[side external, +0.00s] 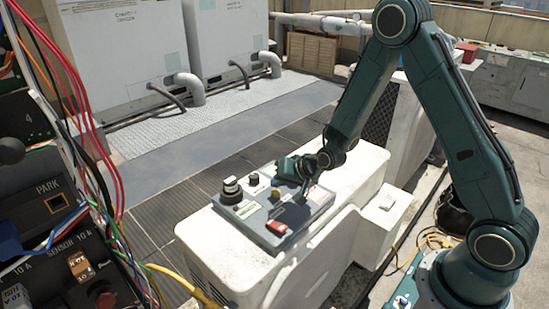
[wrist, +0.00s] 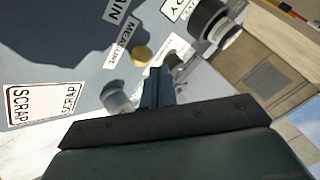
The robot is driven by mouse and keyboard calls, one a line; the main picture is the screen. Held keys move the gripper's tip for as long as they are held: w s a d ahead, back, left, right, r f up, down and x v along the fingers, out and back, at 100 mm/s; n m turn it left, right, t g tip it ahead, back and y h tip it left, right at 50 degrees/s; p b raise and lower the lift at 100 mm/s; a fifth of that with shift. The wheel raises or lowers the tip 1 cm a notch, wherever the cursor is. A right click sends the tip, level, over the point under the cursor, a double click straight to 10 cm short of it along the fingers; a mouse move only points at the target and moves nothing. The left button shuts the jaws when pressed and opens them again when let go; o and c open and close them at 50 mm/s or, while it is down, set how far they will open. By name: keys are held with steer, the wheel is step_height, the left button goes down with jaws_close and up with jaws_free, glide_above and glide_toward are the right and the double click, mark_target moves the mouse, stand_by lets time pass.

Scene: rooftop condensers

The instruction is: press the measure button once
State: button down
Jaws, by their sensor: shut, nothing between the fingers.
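A grey control panel (side external: 262,236) sits on a white unit in the side view; it also fills much of the wrist view (wrist: 75,60). A small round yellow button (wrist: 141,55) lies beside the label reading MEASURE (wrist: 124,43). The yellow button also shows in the side view (side external: 275,193). My gripper (side external: 301,198) is shut and empty over the right part of the panel. In the wrist view the closed fingertips (wrist: 157,70) appear just beside the yellow button. I cannot tell whether they touch the panel.
A black-and-white stacked knob (side external: 231,190), a black knob (side external: 253,179) and a red switch (side external: 277,227) also stand on the panel. A SCRAP label (wrist: 45,108) shows in the wrist view. Loose wires and a rack (side external: 60,220) stand at the left front.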

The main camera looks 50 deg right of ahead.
mark_target(279, 193)
steer(key=shift+f, duration=1.05)
stand_by(1.5)
steer(key=shift+r, duration=0.1)
stand_by(0.4)
steer(key=shift+r, duration=0.95)
steer(key=shift+r, duration=2.5)
